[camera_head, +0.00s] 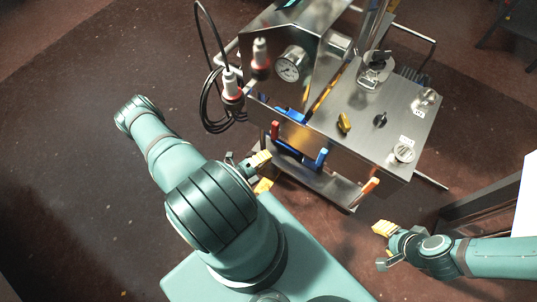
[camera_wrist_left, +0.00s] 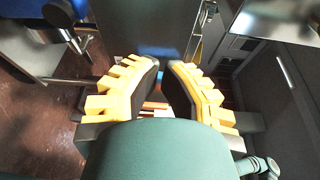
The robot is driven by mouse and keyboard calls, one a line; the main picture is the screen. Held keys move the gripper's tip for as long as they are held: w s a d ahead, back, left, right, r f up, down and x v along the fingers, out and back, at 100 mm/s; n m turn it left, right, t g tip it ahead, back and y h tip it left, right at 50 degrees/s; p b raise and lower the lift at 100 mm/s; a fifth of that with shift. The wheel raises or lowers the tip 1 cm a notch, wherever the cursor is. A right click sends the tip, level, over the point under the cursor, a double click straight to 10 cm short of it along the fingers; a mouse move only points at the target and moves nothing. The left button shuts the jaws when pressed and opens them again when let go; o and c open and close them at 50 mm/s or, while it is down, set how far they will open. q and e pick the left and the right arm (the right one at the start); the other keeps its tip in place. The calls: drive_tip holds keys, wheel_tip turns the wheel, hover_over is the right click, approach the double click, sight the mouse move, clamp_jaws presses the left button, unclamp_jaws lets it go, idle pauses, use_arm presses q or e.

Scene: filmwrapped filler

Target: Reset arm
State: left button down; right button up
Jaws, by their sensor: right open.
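My left gripper (camera_head: 263,172) is in front of the steel machine (camera_head: 345,128), at its lower left in the head view. Its two yellow fingers are apart with nothing between them. The left wrist view shows the same gripper (camera_wrist_left: 165,72) with a gap between the dark finger pads. My right gripper (camera_head: 383,246) is at the lower right, in front of the machine's right side. Its yellow fingers are apart and empty. Neither gripper appears to touch the machine in the head view.
The machine carries a round gauge (camera_head: 290,66), a yellow knob (camera_head: 344,123), blue and red handles and an orange-tipped lever (camera_head: 370,187). A black cable (camera_head: 208,100) loops at its left. A dark cabinet (camera_head: 482,208) stands at right. The floor (camera_head: 80,120) at left is clear.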

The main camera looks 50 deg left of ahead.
idle(0.4)
use_arm(q)
drive_tip(key=w+d+r+m+g+h, duration=0.1)
drive_tip(key=d+r+m+g+h, duration=0.3)
drive_tip(key=d+m+g+h, duration=0.7)
drive_tip(key=s+d+r+m+g+y, duration=0.1)
drive_tip(key=s+d+m+g, duration=0.3)
drive_tip(key=m, duration=0.6)
drive_tip(key=s+d+m+g+y, duration=0.1)
drive_tip(key=s+d+m+g, duration=0.1)
drive_tip(key=d+m+g, duration=0.6)
drive_tip(key=w+r+m+t+y, duration=0.7)
drive_tip(key=w+m, duration=0.1)
drive_tip(key=m, duration=1.3)
drive_tip(key=shift+w+d, duration=0.25)
drive_tip(key=shift+d, duration=0.15)
